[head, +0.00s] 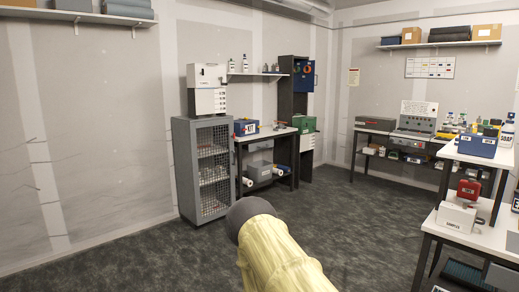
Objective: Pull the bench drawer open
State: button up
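I cannot make out the bench drawer for certain in the head view. A small bench (270,133) with a white top and dark legs stands against the back wall, right of a grey mesh cabinet. Another bench (365,131) stands at the back right. A nearer white-topped bench (475,235) is at the right edge, cut off by the picture. No open drawer shows on any of them. A pale yellow, sleeve-covered part of my arm with a dark round end rises from the bottom centre. My gripper's fingers do not show.
The grey mesh cabinet (205,170) carries a white machine (207,90). A tall dark cabinet (293,88) stands in the back corner. A blue bin (476,146), a red case (468,190) and a white box (456,217) are at right. The dark floor (350,215) between the benches is clear.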

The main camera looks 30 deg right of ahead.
aim_at(267, 144)
jog(key=z, duration=0.25)
jog(key=i, duration=2.45)
jog(key=z, duration=0.55)
jog(key=i, duration=2.2)
jog(key=z, duration=0.35)
jog(key=i, duration=2.3)
jog(key=z, duration=0.1)
